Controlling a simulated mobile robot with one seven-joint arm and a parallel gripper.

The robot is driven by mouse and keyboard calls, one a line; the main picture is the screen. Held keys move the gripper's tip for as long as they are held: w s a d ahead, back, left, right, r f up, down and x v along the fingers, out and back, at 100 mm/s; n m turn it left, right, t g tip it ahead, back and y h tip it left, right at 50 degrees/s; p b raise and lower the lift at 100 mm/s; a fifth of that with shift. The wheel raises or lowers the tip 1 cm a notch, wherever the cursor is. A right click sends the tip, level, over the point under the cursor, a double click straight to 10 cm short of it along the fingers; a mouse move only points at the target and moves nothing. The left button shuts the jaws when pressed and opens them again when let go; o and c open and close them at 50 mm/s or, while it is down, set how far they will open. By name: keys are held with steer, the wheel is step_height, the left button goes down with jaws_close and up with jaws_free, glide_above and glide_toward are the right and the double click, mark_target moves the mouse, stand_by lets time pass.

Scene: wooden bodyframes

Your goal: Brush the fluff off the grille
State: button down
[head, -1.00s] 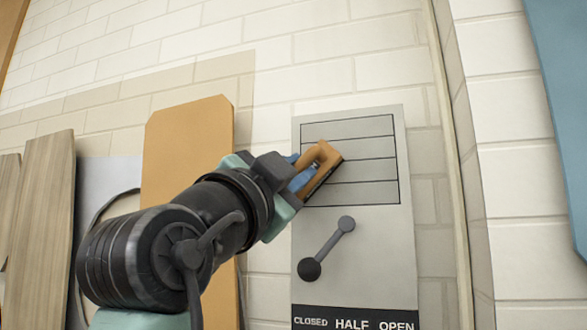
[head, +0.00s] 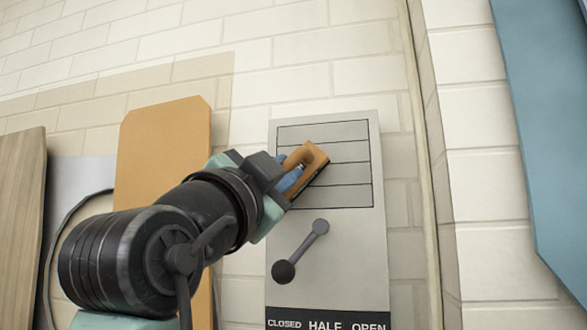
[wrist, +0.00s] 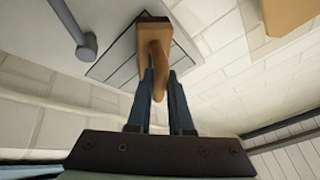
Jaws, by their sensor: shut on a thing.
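My gripper (head: 287,178) is shut on the handle of an orange-brown brush (head: 310,160). The brush is tilted, its dark underside edge facing the grille. The grille (head: 345,190) is a grey panel area with dark horizontal lines, set in a pale plate on the wall. The brush overlaps the grille's left and middle part; I cannot tell whether it touches. In the wrist view the brush (wrist: 154,50) stands between my blue fingers (wrist: 161,92), in front of the grille (wrist: 120,62). No fluff can be made out.
Below the grille is a lever (head: 302,252) with a dark knob, above a label strip (head: 327,322) reading CLOSED, HALF, OPEN. Orange (head: 160,135) and wooden (head: 20,200) boards lean at the left. A blue panel (head: 545,120) stands at the right.

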steer(key=shift+w+a, duration=0.35)
steer(key=shift+a, duration=0.5)
steer(key=shift+s+f, duration=0.1)
steer(key=shift+f, duration=0.05)
steer(key=shift+s+a+b, duration=0.3)
steer(key=shift+s+b, duration=0.05)
steer(key=shift+s, duration=0.55)
steer(key=shift+s+a+b, duration=0.3)
steer(key=shift+s, duration=0.55)
steer(key=shift+s+a+b, duration=0.3)
steer(key=shift+s+b, duration=0.05)
steer(key=shift+s, duration=0.55)
steer(key=shift+s, duration=0.1)
steer(key=s, duration=0.1)
steer(key=s+a, duration=0.1)
steer(key=shift+s+b, duration=0.4)
steer(key=shift+d, duration=0.1)
